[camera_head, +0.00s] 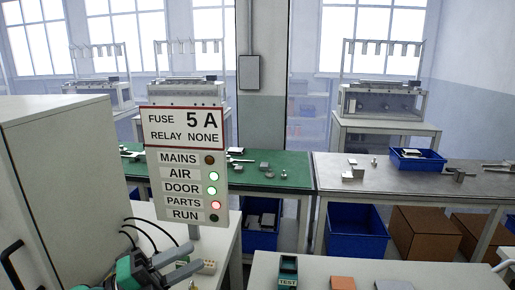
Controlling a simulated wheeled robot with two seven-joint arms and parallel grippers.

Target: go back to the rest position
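My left gripper (194,256), grey with green parts, is at the bottom left, low beside the grey cabinet. Its two fingers point right and stand apart, with a gap between them. A small beige connector block (208,267) lies on the light bench just right of the fingertips; I see no grip on it. My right gripper is not in view.
A sign panel (185,165) stands behind the gripper, with AIR and DOOR lit green and PARTS red. The grey cabinet (60,180) with black cables fills the left. A green tester (288,272) and an orange block (342,283) sit on the front table.

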